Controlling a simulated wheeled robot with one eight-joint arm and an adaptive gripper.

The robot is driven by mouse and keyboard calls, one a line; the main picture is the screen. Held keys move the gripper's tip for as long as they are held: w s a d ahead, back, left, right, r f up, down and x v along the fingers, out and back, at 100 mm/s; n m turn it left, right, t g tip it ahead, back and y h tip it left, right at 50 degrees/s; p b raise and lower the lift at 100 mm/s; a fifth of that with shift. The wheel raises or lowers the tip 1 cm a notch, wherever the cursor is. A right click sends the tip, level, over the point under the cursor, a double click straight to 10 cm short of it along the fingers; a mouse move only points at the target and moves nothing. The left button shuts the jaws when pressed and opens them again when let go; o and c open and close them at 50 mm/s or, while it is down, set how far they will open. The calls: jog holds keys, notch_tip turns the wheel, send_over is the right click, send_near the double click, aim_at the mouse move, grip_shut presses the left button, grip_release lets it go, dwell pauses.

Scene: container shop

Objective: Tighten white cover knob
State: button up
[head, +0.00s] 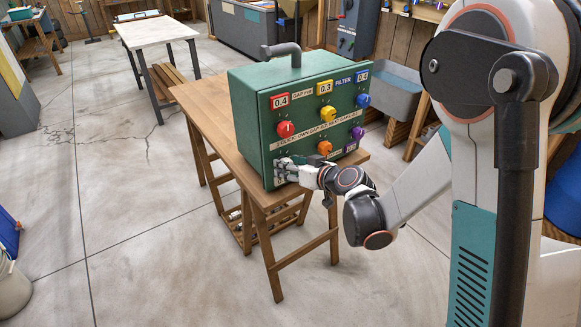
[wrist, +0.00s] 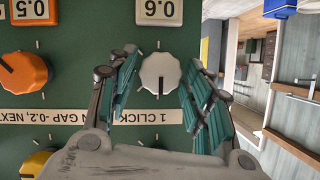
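The white cover knob (wrist: 160,72) is on the front panel of the green box, under a display reading 0.6 (wrist: 160,12) in the wrist view. A dark pointer mark shows on its lower part there. My gripper (wrist: 158,88) is open, with one teal-padded finger on each side of the knob. A gap shows between the knob and the right finger; the left finger is close to it, and contact cannot be told. In the head view my gripper (head: 284,170) is at the lower left of the green box (head: 250,130) and hides the white knob.
Red (head: 285,129), yellow (head: 327,114), blue (head: 363,100), orange (head: 325,148) and purple (head: 358,133) knobs share the panel. In the wrist view an orange knob (wrist: 24,72) is left of the gripper. The box stands on a wooden table (head: 195,110).

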jog(key=c, duration=0.5)
jog(key=shift+w+d+f+m+g+y, duration=0.15)
jog(key=shift+m+g+y, duration=0.2)
jog(key=shift+m+y, duration=0.9)
jog(key=shift+w+d+f+m+g+y, duration=0.1)
jog(key=shift+m+g+y, duration=0.35)
jog(key=shift+m, duration=1.4)
jog(key=shift+s, duration=0.1)
jog(key=o, duration=1)
jog(key=shift+o, duration=0.2)
